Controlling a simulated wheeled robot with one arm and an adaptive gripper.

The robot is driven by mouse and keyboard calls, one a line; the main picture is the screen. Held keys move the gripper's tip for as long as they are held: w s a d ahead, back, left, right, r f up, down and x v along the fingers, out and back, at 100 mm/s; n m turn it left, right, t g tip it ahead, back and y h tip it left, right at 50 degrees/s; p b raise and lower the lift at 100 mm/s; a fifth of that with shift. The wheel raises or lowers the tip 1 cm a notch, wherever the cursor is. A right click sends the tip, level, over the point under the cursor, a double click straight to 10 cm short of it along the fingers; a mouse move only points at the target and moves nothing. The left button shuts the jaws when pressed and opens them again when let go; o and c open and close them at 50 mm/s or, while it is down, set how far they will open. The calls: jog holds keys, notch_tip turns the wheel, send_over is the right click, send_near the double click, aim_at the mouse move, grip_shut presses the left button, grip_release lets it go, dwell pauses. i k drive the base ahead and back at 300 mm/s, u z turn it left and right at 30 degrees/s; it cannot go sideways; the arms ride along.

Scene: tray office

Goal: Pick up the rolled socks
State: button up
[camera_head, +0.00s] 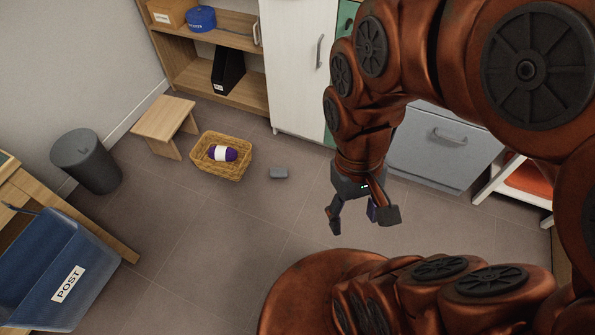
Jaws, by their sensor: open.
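A purple roll with a white band (223,153) lies in a wicker basket (207,174) on the floor.
A wooden stool (165,120) stands behind and left of the basket, and a dark bin (88,162) farther left. A blue POST tub (50,270) is at lower left. Shelves and cabinets (300,65) line the back.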

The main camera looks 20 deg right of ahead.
aim_at(275, 172)
jog(key=u, duration=0.3)
jog(key=i, duration=0.9)
jog(key=u, duration=0.75)
